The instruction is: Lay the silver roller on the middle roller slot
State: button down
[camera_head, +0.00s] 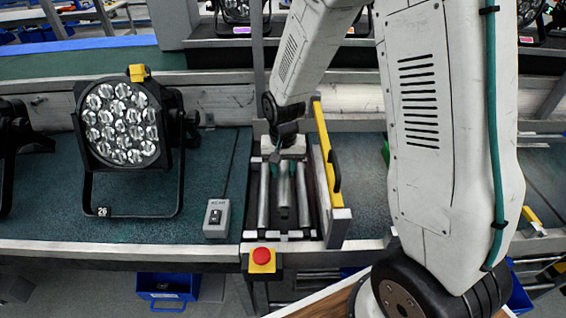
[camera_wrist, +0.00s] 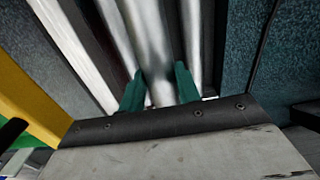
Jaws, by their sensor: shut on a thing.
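My gripper (camera_head: 283,166) is over the back part of the roller frame, its two green fingers shut on the silver roller (camera_head: 284,192). The wrist view shows the silver roller (camera_wrist: 150,42) between the fingers (camera_wrist: 159,84). It lies lengthwise between a left roller (camera_head: 263,198) and a right roller (camera_head: 302,196), roughly parallel to them, along the middle slot. Its near end stops short of the frame's front edge. I cannot tell whether it rests in the slot or is held just above it. The back end is hidden by my gripper.
A yellow guard plate with a black handle (camera_head: 327,150) stands upright right of the frame. A grey switch box (camera_head: 217,218) and a par can (camera_head: 124,130) are on the green belt at left. A red stop button (camera_head: 262,256) is at the front. My arm covers the right side.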

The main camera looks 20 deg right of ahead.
jog(key=shift+f, duration=4.4)
jog(key=shift+s, duration=0.15)
jog(key=c, duration=0.9)
grip_release()
